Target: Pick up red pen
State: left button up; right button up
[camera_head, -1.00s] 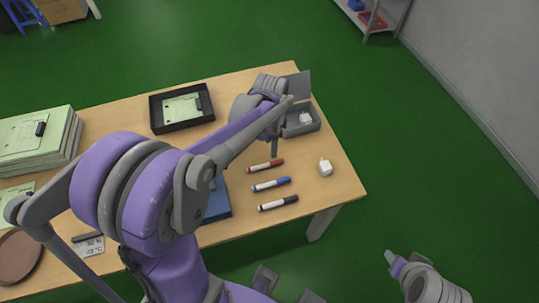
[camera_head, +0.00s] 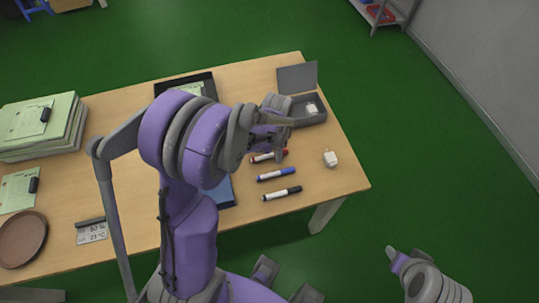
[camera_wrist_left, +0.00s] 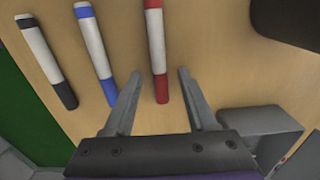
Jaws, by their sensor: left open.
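The red pen (camera_head: 265,158), white-bodied with red ends, lies on the wooden table (camera_head: 130,190), partly hidden by my left gripper (camera_head: 272,143) in the head view. In the left wrist view, the red pen (camera_wrist_left: 156,45) runs lengthwise between the two spread fingers of my left gripper (camera_wrist_left: 161,74), apart from both. The left gripper is open and empty. My right gripper (camera_head: 397,262) is at the lower right, off the table; its jaw state is unclear.
A blue pen (camera_head: 276,174) and a black pen (camera_head: 282,193) lie in front of the red one. An open grey box (camera_head: 310,119) stands behind. A black tray (camera_head: 205,80) is at the back, partly hidden.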

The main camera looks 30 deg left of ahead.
pick_arm(q)
grip_shut()
dwell(0.3)
